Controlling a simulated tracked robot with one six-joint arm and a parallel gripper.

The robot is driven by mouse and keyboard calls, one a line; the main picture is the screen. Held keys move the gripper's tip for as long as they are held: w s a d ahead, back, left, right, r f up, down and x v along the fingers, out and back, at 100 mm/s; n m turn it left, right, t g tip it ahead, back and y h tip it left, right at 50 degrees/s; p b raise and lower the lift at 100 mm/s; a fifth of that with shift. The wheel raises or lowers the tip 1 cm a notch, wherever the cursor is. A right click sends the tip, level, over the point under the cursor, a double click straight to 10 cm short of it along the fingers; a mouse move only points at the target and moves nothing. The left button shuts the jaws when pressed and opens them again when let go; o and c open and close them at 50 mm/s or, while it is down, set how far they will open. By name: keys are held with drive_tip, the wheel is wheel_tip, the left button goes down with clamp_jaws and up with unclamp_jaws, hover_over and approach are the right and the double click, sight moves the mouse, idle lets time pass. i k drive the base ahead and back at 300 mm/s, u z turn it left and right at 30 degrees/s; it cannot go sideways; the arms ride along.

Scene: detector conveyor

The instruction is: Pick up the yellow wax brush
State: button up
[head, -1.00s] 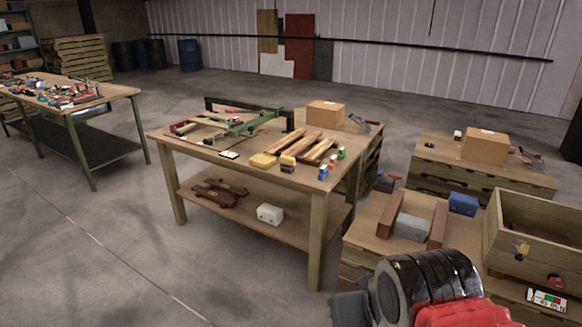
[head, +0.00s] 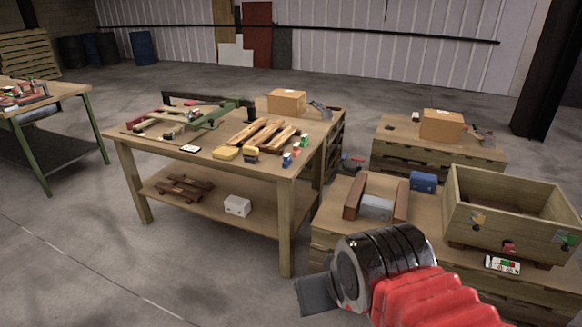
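A small block with a yellow top and dark underside (head: 251,154), which looks like the yellow wax brush, lies near the front edge of the wooden workbench (head: 220,172). A plain yellow block (head: 225,153) lies just left of it. They are too small to make out bristles. Part of my arm, red and black, fills the bottom right foreground, well apart from the bench.
Wooden slats (head: 264,133), small coloured bottles (head: 296,150), a green clamp-like tool (head: 215,115) and a cardboard box (head: 287,102) share the bench. An open wooden crate (head: 540,224) stands on the right-hand low bench. The floor left of the workbench is clear.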

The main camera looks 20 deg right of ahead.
sight(251, 154)
drive_tip(key=i, duration=1.65)
drive_tip(key=u, duration=0.6)
drive_tip(key=i, duration=1.45)
drive_tip(key=u, duration=0.35)
